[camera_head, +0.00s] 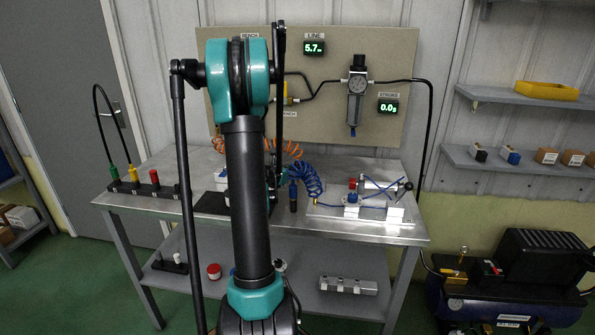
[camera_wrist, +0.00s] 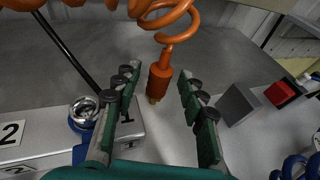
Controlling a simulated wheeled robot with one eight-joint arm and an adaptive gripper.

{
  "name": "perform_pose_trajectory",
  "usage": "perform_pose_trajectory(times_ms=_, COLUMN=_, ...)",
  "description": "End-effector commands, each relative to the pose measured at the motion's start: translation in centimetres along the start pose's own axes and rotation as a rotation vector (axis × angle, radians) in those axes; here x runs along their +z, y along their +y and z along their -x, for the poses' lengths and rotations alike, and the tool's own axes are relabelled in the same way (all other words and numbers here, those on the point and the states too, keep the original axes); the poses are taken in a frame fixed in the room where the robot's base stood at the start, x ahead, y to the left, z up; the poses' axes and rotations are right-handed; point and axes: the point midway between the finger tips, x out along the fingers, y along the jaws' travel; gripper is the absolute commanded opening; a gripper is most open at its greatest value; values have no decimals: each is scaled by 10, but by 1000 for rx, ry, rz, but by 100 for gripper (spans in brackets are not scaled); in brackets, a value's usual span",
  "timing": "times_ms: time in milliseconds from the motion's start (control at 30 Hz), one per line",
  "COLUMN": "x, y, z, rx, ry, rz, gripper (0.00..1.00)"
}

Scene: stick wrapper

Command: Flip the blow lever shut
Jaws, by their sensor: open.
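I cannot make out for certain which part is the blow lever. My gripper (camera_wrist: 157,78) is open, its two dark green fingers spread in the wrist view. An orange fitting (camera_wrist: 160,77) on the end of an orange coiled hose (camera_wrist: 172,16) shows between the fingers, with no clear contact. A red block-shaped piece (camera_wrist: 283,94) beside a grey block (camera_wrist: 238,104) lies right of the fingers. A silver ball on a blue base (camera_wrist: 84,110) is by the left finger, near a pale block with number labels (camera_wrist: 40,145).
The metal bench (camera_head: 150,212) carries a row of coloured connectors (camera_head: 134,187) at left, a blue coiled hose (camera_head: 306,178) and a white fixture plate (camera_head: 340,213) at right. Behind stands a panel (camera_head: 400,130) with gauges and hoses. A compressor (camera_head: 520,260) is at lower right.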

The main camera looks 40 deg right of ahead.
Motion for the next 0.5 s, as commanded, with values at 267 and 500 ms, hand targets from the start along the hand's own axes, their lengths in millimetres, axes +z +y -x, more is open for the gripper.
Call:
perform_pose_trajectory(times_ms=267, x=0, y=1, z=60, rx=3, ry=0, rz=3, gripper=41)
perform_pose_trajectory(times_ms=500, x=0, y=1, z=91, rx=2, ry=0, rz=2, gripper=41)
